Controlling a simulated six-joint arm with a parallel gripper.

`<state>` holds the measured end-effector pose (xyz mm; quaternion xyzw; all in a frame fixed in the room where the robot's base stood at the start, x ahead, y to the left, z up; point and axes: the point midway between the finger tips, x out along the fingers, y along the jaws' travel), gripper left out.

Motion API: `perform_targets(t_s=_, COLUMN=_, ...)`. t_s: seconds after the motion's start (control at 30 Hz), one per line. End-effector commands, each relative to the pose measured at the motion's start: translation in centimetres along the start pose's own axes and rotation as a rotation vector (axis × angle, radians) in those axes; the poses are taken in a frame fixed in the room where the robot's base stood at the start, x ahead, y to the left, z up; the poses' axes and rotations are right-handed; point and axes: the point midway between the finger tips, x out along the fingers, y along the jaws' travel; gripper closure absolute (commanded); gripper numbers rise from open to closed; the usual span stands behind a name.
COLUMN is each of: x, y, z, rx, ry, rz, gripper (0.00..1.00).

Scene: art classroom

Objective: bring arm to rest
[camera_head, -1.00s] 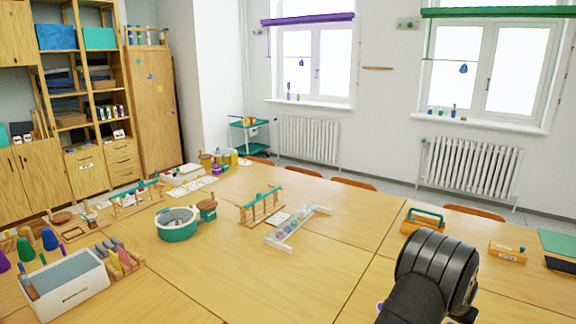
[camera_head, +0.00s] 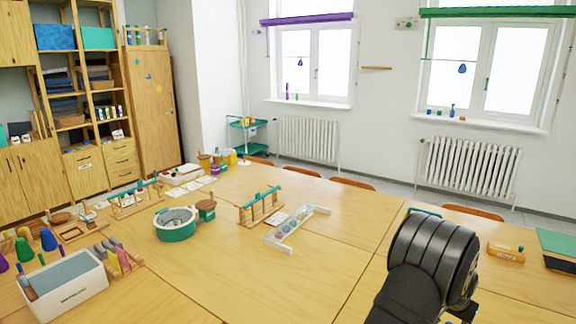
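My black arm (camera_head: 425,262) rises from the bottom right of the picture, over the right part of the wooden table (camera_head: 215,278). Only its thick rounded link shows clearly. My gripper does not show; its fingers are out of view or hidden behind the arm. I cannot see whether it holds anything.
A teal-and-white round tub (camera_head: 176,226), a white box (camera_head: 66,290), a wooden rack (camera_head: 262,208) and a clear tray (camera_head: 297,226) stand left of my arm. A teal-handled caddy (camera_head: 425,212) is partly hidden behind it. A wooden block (camera_head: 506,251) lies right. The table's front middle is clear.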

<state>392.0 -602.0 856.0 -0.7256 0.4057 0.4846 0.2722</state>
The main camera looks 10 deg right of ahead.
Motion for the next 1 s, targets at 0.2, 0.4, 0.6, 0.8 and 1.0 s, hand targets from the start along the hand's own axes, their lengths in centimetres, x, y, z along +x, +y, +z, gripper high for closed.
perform_targets(t_s=0.2, x=-4.0, y=0.0, z=-0.1, rx=0.000, ry=0.003, rz=0.000, gripper=0.47)
perform_targets(t_s=0.4, x=-1.6, y=0.0, z=0.1, rx=0.000, ry=-0.004, rz=0.000, gripper=0.47)
perform_targets(t_s=0.6, x=1.8, y=0.0, z=0.1, rx=0.000, ry=-0.001, rz=0.000, gripper=0.47)
perform_targets(t_s=0.8, x=5.2, y=0.0, z=0.1, rx=0.000, ry=-0.002, rz=0.000, gripper=0.47)
perform_targets(t_s=1.0, x=7.2, y=0.0, z=-0.3, rx=0.000, ry=0.005, rz=0.000, gripper=0.47)
